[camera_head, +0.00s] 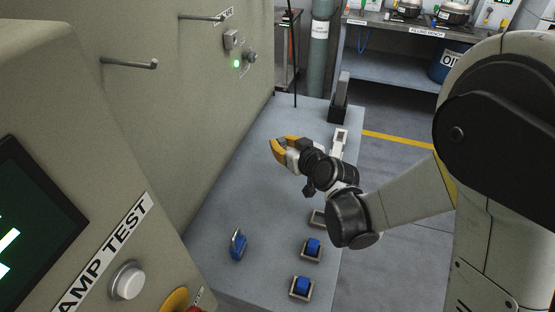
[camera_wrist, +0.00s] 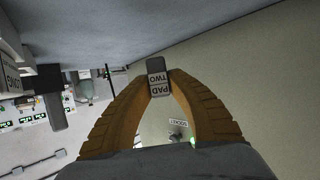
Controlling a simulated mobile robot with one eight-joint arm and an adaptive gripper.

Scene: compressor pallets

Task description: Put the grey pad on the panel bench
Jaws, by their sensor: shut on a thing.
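My gripper (camera_head: 277,147) has orange fingers and is over the grey bench (camera_head: 265,205) that runs along the beige panel wall. In the wrist view my gripper (camera_wrist: 160,88) is shut on a small grey pad (camera_wrist: 158,77) with a white label reading PAD TWO. The pad is held at the fingertips; in the head view it is hard to make out between the fingers. The bench surface also shows in the wrist view (camera_wrist: 190,22), apart from the pad.
Two blue blocks (camera_head: 312,247) (camera_head: 302,286) sit in square holders near the bench's front right, by another holder (camera_head: 318,217). A blue object (camera_head: 237,245) stands at the left. A dark stand (camera_head: 339,105) and white piece (camera_head: 340,140) are farther back. Hooks (camera_head: 130,64) jut from the wall.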

